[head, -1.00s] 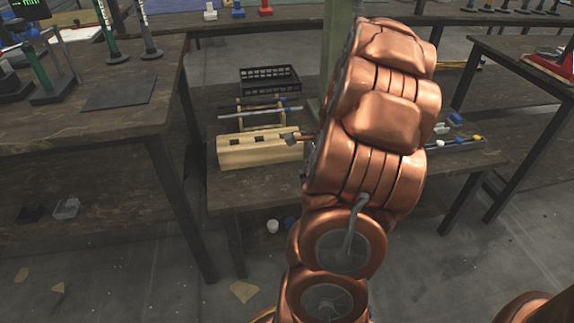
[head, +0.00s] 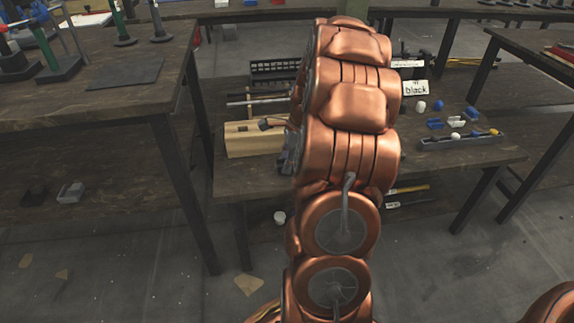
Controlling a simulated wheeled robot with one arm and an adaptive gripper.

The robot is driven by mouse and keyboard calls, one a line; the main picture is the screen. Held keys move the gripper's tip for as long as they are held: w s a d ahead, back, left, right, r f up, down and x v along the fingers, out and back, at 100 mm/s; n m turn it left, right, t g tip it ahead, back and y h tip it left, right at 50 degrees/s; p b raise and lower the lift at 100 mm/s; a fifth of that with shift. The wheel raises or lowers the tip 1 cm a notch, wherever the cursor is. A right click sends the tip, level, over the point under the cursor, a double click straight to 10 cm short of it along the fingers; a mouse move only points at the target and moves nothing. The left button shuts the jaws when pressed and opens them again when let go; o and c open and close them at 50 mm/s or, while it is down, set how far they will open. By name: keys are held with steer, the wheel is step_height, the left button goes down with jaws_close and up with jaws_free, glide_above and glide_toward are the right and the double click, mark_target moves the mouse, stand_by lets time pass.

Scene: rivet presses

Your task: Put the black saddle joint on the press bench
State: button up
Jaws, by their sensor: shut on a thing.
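My gripper (head: 286,158) is almost wholly hidden behind my copper arm; only a bit of grey mechanism shows at the arm's left side. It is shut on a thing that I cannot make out. A small dark piece with a reddish part (head: 266,124) shows just left of the arm, in front of or over the wooden block; I cannot tell what it is. The press bench (head: 475,155) is the low dark wooden table behind my arm. A white sign reading "black" (head: 415,88) stands on it. I cannot pick out the black saddle joint with certainty.
A light wooden block (head: 252,142) and a black crate (head: 273,68) stand on the bench's left part. Blue and white pieces (head: 456,121) and a grey tray (head: 455,143) are on its right. A taller table (head: 120,105) is at left, with dark and grey blocks (head: 70,192) on its lower shelf.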

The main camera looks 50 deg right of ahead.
steer(key=shift+f, duration=0.3)
steer(key=o, duration=1)
steer(key=shift+c, duration=0.2)
